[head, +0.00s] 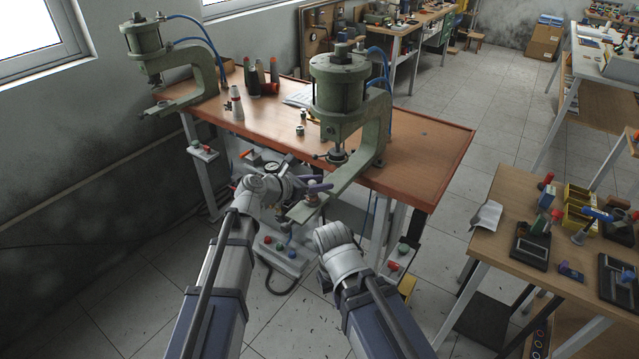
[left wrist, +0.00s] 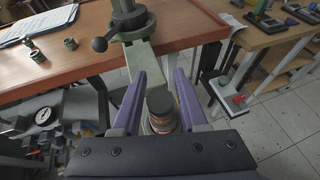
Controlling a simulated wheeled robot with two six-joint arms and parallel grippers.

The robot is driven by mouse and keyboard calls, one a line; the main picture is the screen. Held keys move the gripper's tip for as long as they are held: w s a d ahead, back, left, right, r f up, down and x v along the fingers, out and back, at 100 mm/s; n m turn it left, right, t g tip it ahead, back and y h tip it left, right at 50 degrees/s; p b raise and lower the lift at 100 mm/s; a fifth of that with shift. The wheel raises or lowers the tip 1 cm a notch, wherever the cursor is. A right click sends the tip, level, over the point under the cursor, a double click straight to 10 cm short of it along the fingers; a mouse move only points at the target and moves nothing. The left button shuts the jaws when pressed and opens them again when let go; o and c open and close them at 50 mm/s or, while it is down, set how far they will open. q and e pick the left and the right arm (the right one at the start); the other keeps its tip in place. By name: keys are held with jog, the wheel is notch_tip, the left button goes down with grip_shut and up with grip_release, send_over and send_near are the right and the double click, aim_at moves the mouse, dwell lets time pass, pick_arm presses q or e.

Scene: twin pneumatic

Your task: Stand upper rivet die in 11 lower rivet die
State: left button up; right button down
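My left gripper (head: 318,188) is at the front end of the lower arm (head: 345,186) of the near green press. In the left wrist view its two purple fingers (left wrist: 160,88) stand apart on either side of a small round die (left wrist: 160,108). The die has a dark top and copper-coloured rings below, and sits upright over the press arm. A narrow gap shows between it and each finger. I cannot tell whether it is one die or two stacked. Two small metal pieces (left wrist: 36,52) stand on the table. My right arm is folded low at centre, with its fingers not visible.
The near press (head: 338,95) stands on the brown table (head: 425,155); a second press (head: 147,55) stands at its far left. A black ball-ended lever (left wrist: 102,43) is close beyond the fingers. A pressure gauge (left wrist: 44,116) and fittings lie left. Another worktable (head: 490,238) is right.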

pick_arm(q)
jog(key=shift+o, duration=1.1)
jog(key=shift+r, duration=0.1)
